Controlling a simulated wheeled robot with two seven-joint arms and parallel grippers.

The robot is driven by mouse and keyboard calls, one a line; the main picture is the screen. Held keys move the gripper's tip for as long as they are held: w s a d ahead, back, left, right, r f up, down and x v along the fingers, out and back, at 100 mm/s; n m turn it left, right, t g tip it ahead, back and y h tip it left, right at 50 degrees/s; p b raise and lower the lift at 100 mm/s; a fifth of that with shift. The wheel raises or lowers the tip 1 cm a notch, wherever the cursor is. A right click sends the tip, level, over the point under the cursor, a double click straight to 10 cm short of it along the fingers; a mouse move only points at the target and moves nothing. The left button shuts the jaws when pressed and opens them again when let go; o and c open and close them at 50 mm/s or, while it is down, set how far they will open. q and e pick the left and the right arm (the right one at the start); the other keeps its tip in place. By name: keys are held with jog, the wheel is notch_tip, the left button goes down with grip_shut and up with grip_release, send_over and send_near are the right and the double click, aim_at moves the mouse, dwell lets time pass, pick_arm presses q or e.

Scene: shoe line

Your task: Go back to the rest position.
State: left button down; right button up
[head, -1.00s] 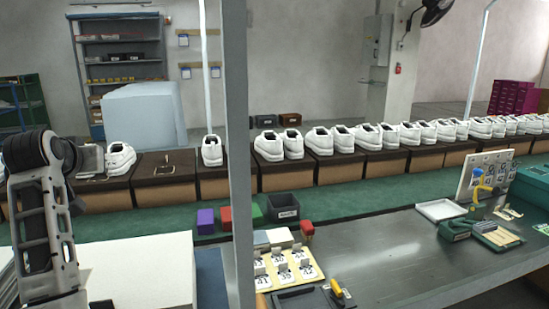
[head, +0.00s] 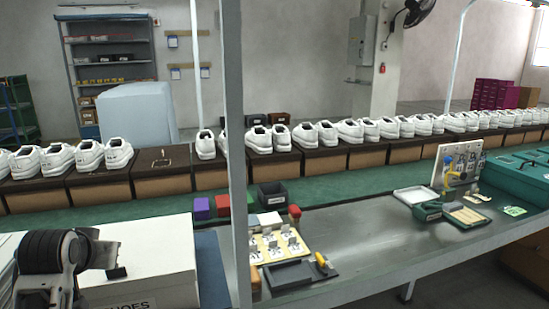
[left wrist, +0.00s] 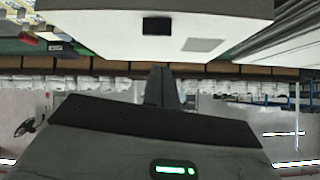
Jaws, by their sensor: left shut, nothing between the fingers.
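My left gripper (left wrist: 160,75) shows in the left wrist view as dark fingers held together, with nothing between them. A white box (left wrist: 100,22) is close by in that view, apart from the fingertips as far as I can see. In the head view my left arm is low at the lower left corner, in front of the white shoe box (head: 150,260). A small black patch (head: 117,272) shows on the box; I cannot tell what it is. My right gripper is in neither view.
A grey post (head: 234,150) stands upright close ahead. White shoes (head: 118,153) stand on brown boxes (head: 162,186) along a green conveyor (head: 120,217). A metal bench (head: 375,235) on the right holds a number-card tray (head: 275,254), a dark bin (head: 271,196) and tools.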

pick_arm(q)
jog(key=s+d+f+m+g+h, duration=0.1)
jog(key=s+d+f, duration=0.2)
jog(key=s+f, duration=0.3)
jog(key=s+d+f+m+g, duration=0.1)
jog(key=s+d+f, duration=0.3)
jog(key=s+f, duration=0.2)
jog(key=s+d+f+m+g+h, duration=0.1)
jog(key=s+d+f+g, duration=0.2)
jog(key=s, duration=0.6)
jog(key=s+d+f+g+h, duration=0.1)
jog(key=s+d+f, duration=0.1)
jog(key=s+d, duration=0.5)
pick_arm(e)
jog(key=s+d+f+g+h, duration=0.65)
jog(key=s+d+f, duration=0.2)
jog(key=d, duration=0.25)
pick_arm(q)
jog(key=w+d+f+m+t+h, duration=0.1)
jog(key=w+d+f+t+h, duration=0.2)
jog(key=f+t, duration=0.4)
jog(key=shift+w, duration=0.65)
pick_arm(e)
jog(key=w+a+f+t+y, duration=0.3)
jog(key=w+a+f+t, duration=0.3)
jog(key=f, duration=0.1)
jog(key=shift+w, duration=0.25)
